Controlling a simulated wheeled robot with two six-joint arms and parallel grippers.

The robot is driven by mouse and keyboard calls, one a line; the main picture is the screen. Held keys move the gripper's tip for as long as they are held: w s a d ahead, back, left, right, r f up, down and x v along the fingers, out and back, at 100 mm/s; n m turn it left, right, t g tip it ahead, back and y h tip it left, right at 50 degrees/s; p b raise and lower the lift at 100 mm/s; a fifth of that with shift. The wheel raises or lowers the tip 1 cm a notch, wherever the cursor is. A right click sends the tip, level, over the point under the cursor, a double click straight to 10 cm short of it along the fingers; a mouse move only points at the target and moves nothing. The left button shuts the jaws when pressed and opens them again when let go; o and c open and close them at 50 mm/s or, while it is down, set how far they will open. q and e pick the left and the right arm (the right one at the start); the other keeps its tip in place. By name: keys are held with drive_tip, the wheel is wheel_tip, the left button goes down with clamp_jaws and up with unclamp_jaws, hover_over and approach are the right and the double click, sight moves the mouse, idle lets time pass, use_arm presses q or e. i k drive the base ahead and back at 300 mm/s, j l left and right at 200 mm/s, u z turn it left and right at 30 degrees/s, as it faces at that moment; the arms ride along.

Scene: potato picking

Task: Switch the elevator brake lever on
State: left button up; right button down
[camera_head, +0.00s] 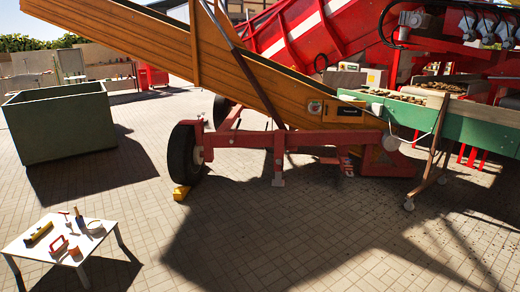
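The elevator (250,85) is a long orange-brown conveyor that slopes up to the left on a red wheeled chassis (250,138). A black tyre (182,153) carries the chassis, with a yellow chock (181,192) at its foot. A dark control box (342,111) and a small round-marked panel (314,107) sit on the elevator's lower side. I cannot make out the brake lever for certain. Small red parts near the chassis's right end (345,160) are too small to identify. Neither of my grippers is in view.
A white table (30,250) with several small tools stands at the lower left. A green crate (60,125) stands at the left. A green conveyor (485,132) on a rusty wheeled stand (430,165) meets the elevator at the right. The paved floor (225,235) in front is clear.

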sight(232, 141)
drive_tip(key=i, duration=1.85)
drive_tip(key=i+u, duration=0.1)
drive_tip(key=i, duration=0.85)
drive_tip(key=i+l, duration=0.15)
drive_tip(key=i, duration=0.75)
drive_tip(key=i+l+u, duration=0.1)
drive_tip(key=i, duration=0.85)
drive_tip(key=i+l+u, duration=0.3)
drive_tip(key=i+u, duration=0.15)
drive_tip(key=i, duration=0.2)
drive_tip(key=i+l+u, duration=0.45)
drive_tip(key=i, duration=0.2)
